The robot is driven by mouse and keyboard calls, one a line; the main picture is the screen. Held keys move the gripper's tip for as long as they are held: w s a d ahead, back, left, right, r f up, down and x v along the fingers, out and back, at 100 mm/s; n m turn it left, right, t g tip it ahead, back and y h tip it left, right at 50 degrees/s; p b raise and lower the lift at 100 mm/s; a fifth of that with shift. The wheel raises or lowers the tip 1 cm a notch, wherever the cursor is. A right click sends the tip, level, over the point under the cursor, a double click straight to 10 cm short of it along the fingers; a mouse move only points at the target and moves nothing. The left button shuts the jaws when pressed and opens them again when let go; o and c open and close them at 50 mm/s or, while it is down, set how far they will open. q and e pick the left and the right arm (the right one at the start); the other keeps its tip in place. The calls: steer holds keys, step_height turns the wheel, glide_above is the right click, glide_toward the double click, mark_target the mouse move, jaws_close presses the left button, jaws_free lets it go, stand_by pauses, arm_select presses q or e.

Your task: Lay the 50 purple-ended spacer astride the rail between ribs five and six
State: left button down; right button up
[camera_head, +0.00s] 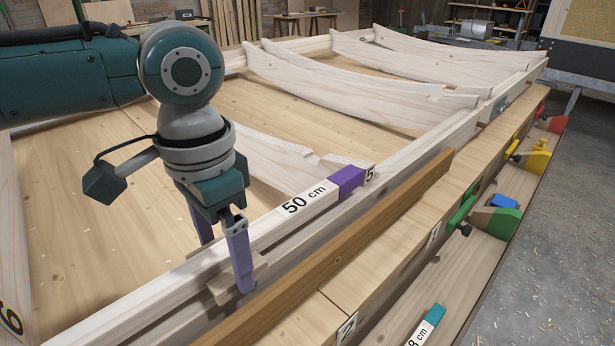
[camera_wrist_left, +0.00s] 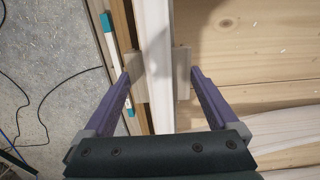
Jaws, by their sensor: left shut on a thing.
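The white 50 cm spacer (camera_head: 308,198) with a purple end lies lengthwise along the pale rail (camera_head: 432,143). Its purple end is close to the rib marked 5 (camera_head: 268,160). The board at the lower left with a sideways numeral, apparently rib six (camera_head: 14,255), is partly cut off. My left gripper (camera_head: 226,266) points down over the rail, its purple fingers on either side. In the left wrist view the gripper (camera_wrist_left: 160,73) is shut on the spacer's wooden side blocks (camera_wrist_left: 182,72). Whether the spacer bears fully on the rail cannot be told. My right gripper is not in view.
A brown beam (camera_head: 330,262) runs just beside the rail. Beyond it a bench ledge holds green (camera_head: 495,222), yellow (camera_head: 537,157) and red (camera_head: 552,123) pieces. A teal-ended spacer (camera_head: 428,325) lies at lower right. Several curved ribs (camera_head: 355,85) stand further back.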

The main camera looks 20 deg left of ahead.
mark_target(223, 249)
arm_select(q)
steer(key=shift+f+b, duration=0.35)
steer(key=shift+f, duration=0.75)
stand_by(0.5)
jaws_free()
step_height(223, 249, up, 10)
steer(key=shift+p, duration=1.05)
